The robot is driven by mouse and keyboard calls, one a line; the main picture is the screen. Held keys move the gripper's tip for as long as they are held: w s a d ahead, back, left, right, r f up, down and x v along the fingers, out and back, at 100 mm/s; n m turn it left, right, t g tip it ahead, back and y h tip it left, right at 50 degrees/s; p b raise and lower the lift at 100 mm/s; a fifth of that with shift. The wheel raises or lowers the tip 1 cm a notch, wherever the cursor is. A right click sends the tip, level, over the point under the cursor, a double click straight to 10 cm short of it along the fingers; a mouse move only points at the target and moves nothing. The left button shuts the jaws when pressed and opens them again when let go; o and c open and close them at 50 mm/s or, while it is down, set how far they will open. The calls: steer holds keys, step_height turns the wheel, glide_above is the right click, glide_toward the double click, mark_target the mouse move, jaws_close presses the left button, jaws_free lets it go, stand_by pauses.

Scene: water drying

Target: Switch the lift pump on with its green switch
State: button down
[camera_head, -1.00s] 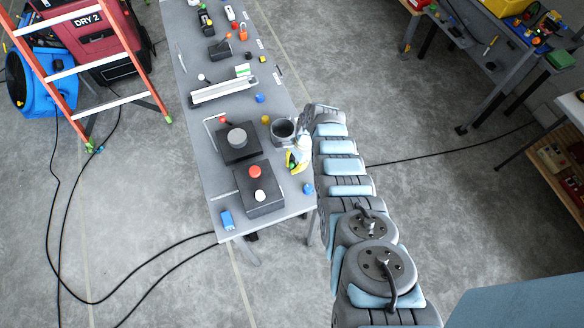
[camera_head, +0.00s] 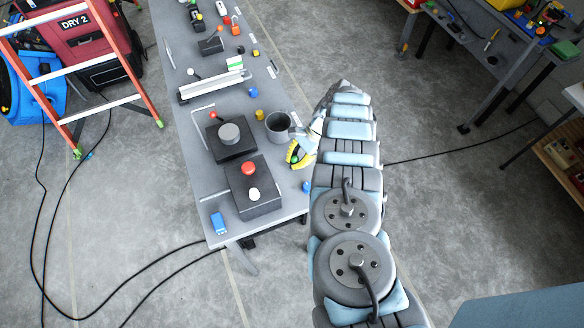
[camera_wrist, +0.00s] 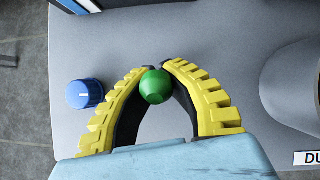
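The green switch (camera_wrist: 155,87) shows in the wrist view as a small round green knob above the grey bench top. My gripper (camera_wrist: 160,72) has yellow ribbed fingers with dark inner faces, and their tips close in on the two sides of the knob. The knob covers part of both inner faces, so the exact contact is hidden. In the head view my gripper (camera_head: 303,152) is low at the bench's right edge, with a bit of the green switch (camera_head: 294,160) beside a yellow finger. The lift pump itself I cannot make out for certain.
A blue knob (camera_wrist: 85,93) stands left of my fingers in the wrist view. A grey cup-like vessel (camera_head: 279,126) stands close to my gripper. Two dark boxes, one with a red button (camera_head: 248,168), lie to the left. Open floor is right of the bench.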

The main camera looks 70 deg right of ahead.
steer(key=b, duration=0.3)
steer(key=shift+f+t, duration=0.2)
steer(key=shift+t, duration=0.1)
steer(key=shift+d+t+y+b, duration=0.1)
steer(key=shift+t+y+b, duration=0.25)
steer(key=shift+b, duration=0.8)
steer(key=b, duration=0.3)
steer(key=shift+s+y, duration=0.1)
steer(key=shift+y, duration=0.25)
steer(key=shift+r+t+b, duration=0.15)
steer(key=shift+t+b, duration=0.2)
steer(key=shift+b, duration=0.75)
steer(key=shift+r+y+b, duration=0.25)
steer(key=shift+y+b, duration=0.05)
steer(key=shift+b, duration=0.3)
steer(key=c, duration=0.9)
jaws_free()
steer(key=shift+f, duration=0.1)
steer(key=shift+s, duration=0.1)
